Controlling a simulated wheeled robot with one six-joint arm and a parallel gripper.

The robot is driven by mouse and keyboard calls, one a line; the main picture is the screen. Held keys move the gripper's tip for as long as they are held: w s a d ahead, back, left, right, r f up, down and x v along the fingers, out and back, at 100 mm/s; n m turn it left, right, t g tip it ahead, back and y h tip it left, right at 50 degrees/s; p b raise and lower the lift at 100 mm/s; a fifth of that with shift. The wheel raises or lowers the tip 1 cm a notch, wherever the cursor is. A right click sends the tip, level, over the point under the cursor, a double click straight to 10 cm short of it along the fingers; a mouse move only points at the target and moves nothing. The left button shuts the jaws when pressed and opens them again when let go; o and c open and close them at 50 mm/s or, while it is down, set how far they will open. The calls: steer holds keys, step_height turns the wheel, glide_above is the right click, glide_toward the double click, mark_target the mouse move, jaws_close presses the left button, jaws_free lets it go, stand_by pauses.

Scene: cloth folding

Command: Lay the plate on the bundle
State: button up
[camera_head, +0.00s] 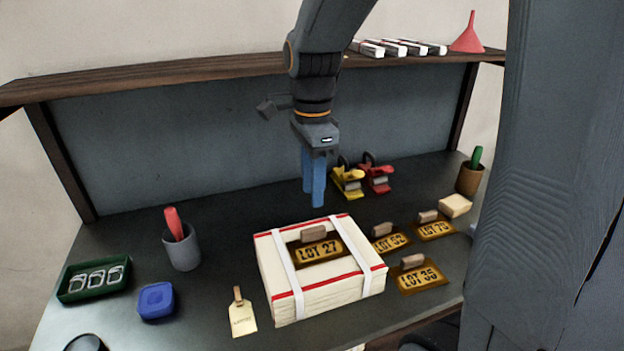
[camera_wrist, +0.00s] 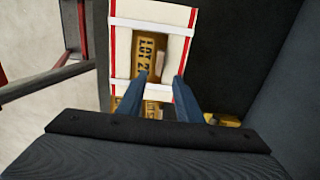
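The bundle (camera_head: 330,293) is a cream stack of folded cloth with red edge stripes and two white straps, on the dark bench. It also shows in the wrist view (camera_wrist: 178,46). A brass plate marked LOT 27 (camera_head: 318,252) with a small wooden grip block (camera_head: 314,233) lies on top of the bundle, between the straps. The plate shows partly in the wrist view (camera_wrist: 146,48). My gripper (camera_head: 314,203) hangs above the bundle, clear of the plate and pointing down. In the wrist view its blue fingers (camera_wrist: 161,77) are apart with nothing held between them.
More plates, LOT 52 (camera_head: 391,244), LOT 73 (camera_head: 436,231) and LOT 35 (camera_head: 420,278), lie right of the bundle. A paper tag (camera_head: 242,318), blue box (camera_head: 156,301), grey cup (camera_head: 182,250) and green tray (camera_head: 93,279) are left. Yellow (camera_head: 347,182) and red (camera_head: 376,177) tools stand behind.

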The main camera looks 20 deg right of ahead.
steer(key=s+f+n, duration=0.3)
steer(key=n, duration=0.2)
steer(key=s+f+n, duration=0.3)
steer(key=n, duration=0.3)
steer(key=s+f+n, duration=0.3)
steer(key=n, duration=0.3)
steer(key=shift+f+t, duration=0.35)
steer(key=shift+t, duration=0.05)
steer(key=shift+s+f+n, duration=0.2)
steer(key=shift+n, duration=0.4)
